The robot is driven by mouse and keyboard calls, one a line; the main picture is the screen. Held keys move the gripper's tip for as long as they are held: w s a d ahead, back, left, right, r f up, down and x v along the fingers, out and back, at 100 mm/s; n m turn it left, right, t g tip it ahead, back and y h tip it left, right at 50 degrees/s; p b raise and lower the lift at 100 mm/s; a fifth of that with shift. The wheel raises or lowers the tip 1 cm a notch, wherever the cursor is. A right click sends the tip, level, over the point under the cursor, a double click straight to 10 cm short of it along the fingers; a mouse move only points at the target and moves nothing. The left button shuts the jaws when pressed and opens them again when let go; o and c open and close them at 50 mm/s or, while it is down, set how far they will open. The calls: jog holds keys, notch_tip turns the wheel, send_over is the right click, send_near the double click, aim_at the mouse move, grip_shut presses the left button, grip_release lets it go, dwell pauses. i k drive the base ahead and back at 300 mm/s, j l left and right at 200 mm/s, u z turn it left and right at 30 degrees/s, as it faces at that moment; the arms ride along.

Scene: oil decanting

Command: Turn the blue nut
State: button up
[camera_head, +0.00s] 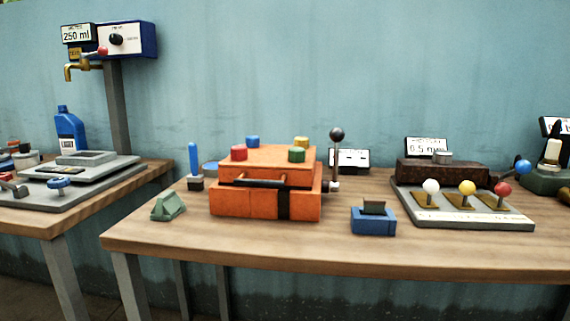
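An orange box (262,205) stands on the wooden table in the middle of the view. On its top are a blue nut (253,141) at the back left, a red nut (239,153) at the front left, a yellow nut (301,142) at the back right and a green nut (296,155) at the front right. The blue nut is partly hidden low down, and its turn cannot be told. A lever with a dark ball (337,134) rises at the box's right side. My gripper is not in view.
A blue-handled upright tool (194,162), a green wedge-like block (168,206) and a small blue block (373,219) stand around the box. A plate with white, yellow and red ball levers (463,208) is at right. A second table holds a blue bottle (69,133) at left.

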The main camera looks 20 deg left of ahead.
aim_at(252, 141)
jog(key=u, duration=1.1)
